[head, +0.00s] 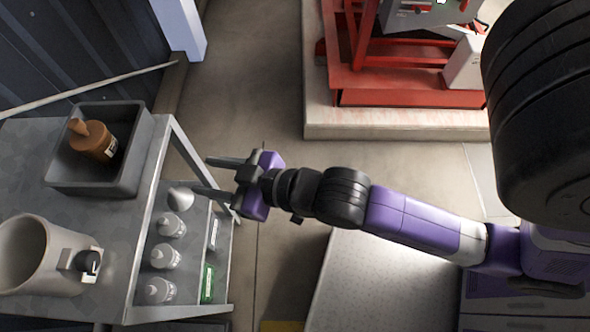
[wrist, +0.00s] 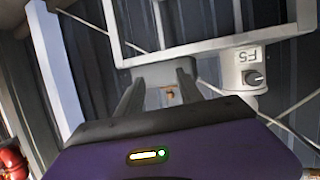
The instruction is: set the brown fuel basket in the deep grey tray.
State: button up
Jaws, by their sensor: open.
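The brown fuel basket (head: 92,141), a brown cylinder with a narrow knob-like end and a pale label, is inside the deep grey tray (head: 127,172) on the cart top at left in the head view. It seems to lean or lie there; its underside is hidden by the tray wall. My gripper (head: 201,174) is open and empty, to the right of the tray and apart from it, beyond the cart's edge. In the wrist view, a small brown patch (wrist: 170,93), probably the basket, shows between my open fingers (wrist: 160,78).
A large cream pot (head: 35,255) with a black knob stands on the cart (head: 120,235) near the tray. Several white bottles (head: 165,257) stand on the shelf below. A red-framed machine (head: 400,85) sits on a plinth at the back. Floor between is clear.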

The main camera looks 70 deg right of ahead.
jog(key=s, duration=1.8)
jog(key=shift+s+a+r+m+t, duration=0.25)
jog(key=shift+s+a+m+t, duration=0.05)
jog(key=shift+a, duration=0.1)
